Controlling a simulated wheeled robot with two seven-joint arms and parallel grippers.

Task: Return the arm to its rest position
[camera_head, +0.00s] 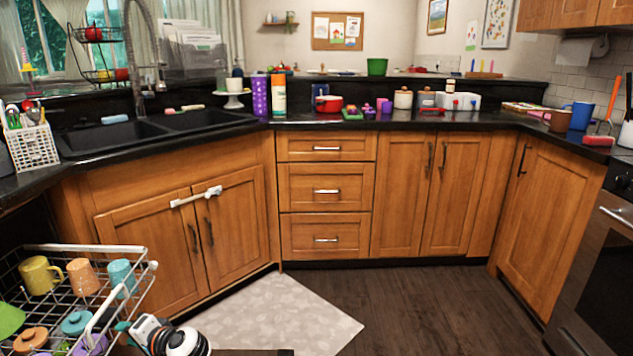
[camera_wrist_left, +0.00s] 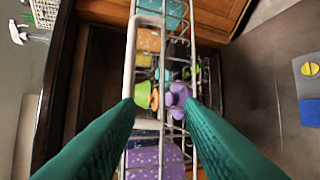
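My left gripper (camera_head: 124,327) is low at the left of the head view, beside the wire dish rack (camera_head: 85,247). In the left wrist view its two green fingers (camera_wrist_left: 161,104) are spread wide apart, with no object clamped between them. The rack's white-handled rim (camera_wrist_left: 139,60) runs below and between the fingers; I cannot tell whether they touch it. My right gripper is not in the head view.
The rack holds a yellow mug (camera_head: 38,276), an orange cup (camera_head: 83,277) and a teal cup (camera_head: 122,275). Wooden cabinets (camera_head: 240,230) and a black counter (camera_head: 350,123) stand beyond. The dark floor (camera_head: 430,310) in the middle is clear.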

